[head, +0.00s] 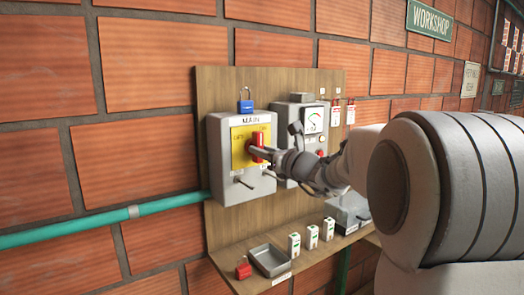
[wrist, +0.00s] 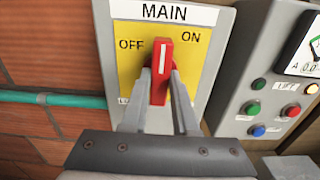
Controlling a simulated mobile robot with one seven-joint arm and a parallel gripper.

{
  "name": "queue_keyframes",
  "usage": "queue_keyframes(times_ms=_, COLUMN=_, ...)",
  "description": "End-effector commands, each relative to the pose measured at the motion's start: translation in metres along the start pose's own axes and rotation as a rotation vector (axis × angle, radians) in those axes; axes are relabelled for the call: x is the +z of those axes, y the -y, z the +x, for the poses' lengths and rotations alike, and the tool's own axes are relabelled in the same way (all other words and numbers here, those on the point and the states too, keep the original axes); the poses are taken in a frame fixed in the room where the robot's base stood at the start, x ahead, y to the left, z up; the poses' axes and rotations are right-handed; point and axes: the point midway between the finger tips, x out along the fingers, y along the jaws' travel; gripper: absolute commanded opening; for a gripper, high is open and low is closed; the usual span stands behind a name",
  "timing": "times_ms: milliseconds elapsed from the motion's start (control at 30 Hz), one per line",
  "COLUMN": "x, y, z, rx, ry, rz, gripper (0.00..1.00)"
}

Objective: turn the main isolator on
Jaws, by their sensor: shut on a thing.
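The main isolator (head: 225,165) is a grey box labelled MAIN with a yellow plate, on a wooden board; it also shows in the wrist view (wrist: 213,68). Its red handle (wrist: 162,54) has a white line and stands nearly upright between the words OFF at left and ON at right. My gripper (wrist: 160,78) is shut on the red handle, one finger on each side of its lower part. In the head view my gripper (head: 262,151) reaches the handle from the right. The lower part of the yellow plate is partly hidden behind my fingers.
A second grey box (wrist: 268,75) with a meter, buttons and lamps stands close at right. A blue padlock (head: 246,105) hangs above the isolator. Below are a grey tray (head: 270,262), a red padlock (head: 243,268) and small white blocks. A green pipe (head: 75,230) runs along the brick wall.

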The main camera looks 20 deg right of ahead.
Motion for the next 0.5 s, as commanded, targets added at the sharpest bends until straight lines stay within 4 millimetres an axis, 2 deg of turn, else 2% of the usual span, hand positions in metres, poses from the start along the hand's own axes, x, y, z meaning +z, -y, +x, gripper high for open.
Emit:
queue_keyframes(times_ms=267, x=0.0001, y=0.0000, z=0.0001, rx=0.000, ry=0.001, rz=0.004, gripper=0.00)
queue_keyframes(times_ms=300, x=0.0000, y=0.0000, z=0.0001, rx=0.000, ry=0.001, rz=0.004, gripper=0.33)
queue_keyframes(times_ms=433, x=-0.0001, y=0.0000, z=0.0001, rx=0.000, ry=0.001, rz=0.003, gripper=0.56)
queue_keyframes(times_ms=500, x=-0.0001, y=0.0000, z=0.0001, rx=0.000, ry=0.000, rz=0.002, gripper=0.57)
